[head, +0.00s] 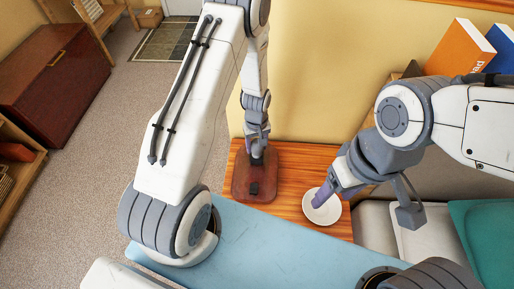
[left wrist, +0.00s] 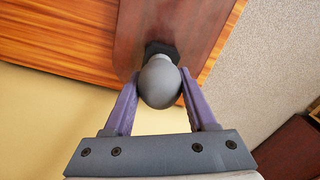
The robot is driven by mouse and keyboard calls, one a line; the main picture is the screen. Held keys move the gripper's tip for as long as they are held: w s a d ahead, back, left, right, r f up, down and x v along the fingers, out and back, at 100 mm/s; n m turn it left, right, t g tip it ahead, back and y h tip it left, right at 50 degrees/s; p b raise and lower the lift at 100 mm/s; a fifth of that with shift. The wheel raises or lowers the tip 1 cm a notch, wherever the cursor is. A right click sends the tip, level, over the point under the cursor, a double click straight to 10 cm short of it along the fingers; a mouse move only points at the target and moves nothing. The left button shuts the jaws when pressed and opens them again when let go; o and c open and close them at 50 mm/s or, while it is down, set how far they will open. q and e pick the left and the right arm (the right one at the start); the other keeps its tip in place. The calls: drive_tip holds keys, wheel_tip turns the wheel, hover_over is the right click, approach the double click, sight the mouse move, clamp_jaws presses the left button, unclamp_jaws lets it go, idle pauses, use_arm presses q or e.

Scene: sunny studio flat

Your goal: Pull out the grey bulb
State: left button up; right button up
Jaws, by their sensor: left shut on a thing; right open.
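The grey bulb (left wrist: 160,82) is round and sits at a black socket (left wrist: 160,50) in the left wrist view. My left gripper (left wrist: 158,85) has its two purple fingers on either side of the bulb, shut on it. In the head view my left gripper (head: 257,150) reaches down to the far part of a dark reddish-brown board (head: 240,186); the bulb is hidden there behind it. A second black fitting (head: 254,187) on the near part of the board looks empty. My right gripper (head: 318,198) is open above a white dish (head: 330,213).
The board and dish stand on a striped wooden tabletop (head: 290,160) against a yellow wall (head: 310,60). A light blue surface (head: 270,240) lies in front. Orange and blue books (head: 462,50) stand at upper right, beyond my right arm.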

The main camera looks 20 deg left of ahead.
use_arm(q)
drive_tip(key=shift+r+p, duration=2.2)
drive_tip(key=shift+r, duration=0.5)
